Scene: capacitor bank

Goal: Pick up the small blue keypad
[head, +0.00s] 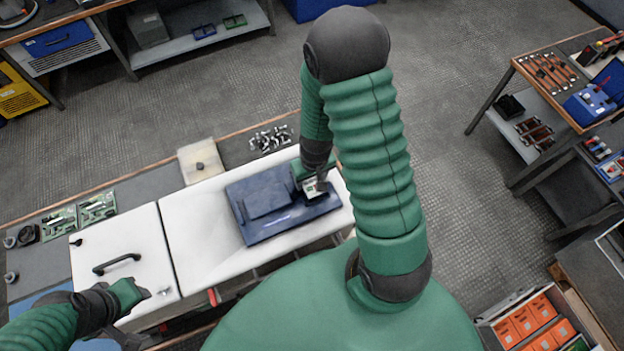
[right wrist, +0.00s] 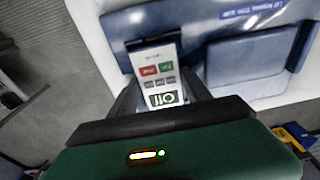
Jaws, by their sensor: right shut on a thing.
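The small keypad (head: 312,190) has a white face and a dark blue edge at its far end. In the right wrist view the keypad (right wrist: 158,68) shows a red and a green button, a row of grey buttons and a small display. My right gripper (head: 319,184) is shut on it, with one finger on each side. The keypad is over the right part of a dark blue tray (head: 285,217); I cannot tell if it still touches the tray. My left gripper (head: 152,294) is over the white cabinet at lower left, away from the keypad; its opening is unclear.
The blue tray lies on a white cabinet top (head: 190,231) with a black handle (head: 117,263) at left. Green circuit boards (head: 97,207) and small metal parts (head: 270,138) lie along the grey bench. A cart (head: 567,110) stands at right, with open floor between.

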